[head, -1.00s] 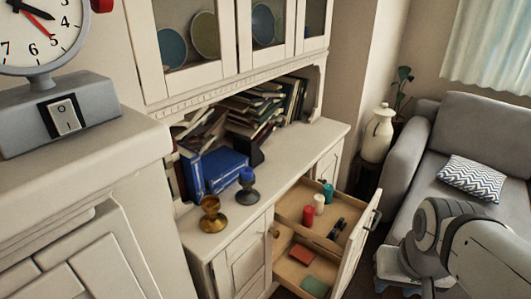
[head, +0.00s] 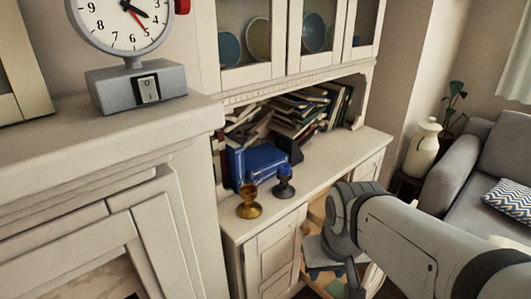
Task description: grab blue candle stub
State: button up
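The blue candle stub (head: 285,170) sits upright in a dark candlestick (head: 284,188) on the cabinet counter, in front of the blue books. A brass candlestick (head: 248,204) stands just left of it and looks empty. My arm (head: 410,235) reaches in from the lower right, its wrist to the right of and below the candlesticks. My gripper's fingers cannot be made out. Nothing of my arm touches the stub.
Blue books (head: 258,162) and a leaning pile of books (head: 300,112) fill the niche behind. The counter (head: 345,158) is clear right of the candlesticks. A clock (head: 125,25) stands at upper left.

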aim_at(284, 168)
jog(key=z, duration=0.05)
jog(key=i, duration=1)
jog(key=u, duration=0.05)
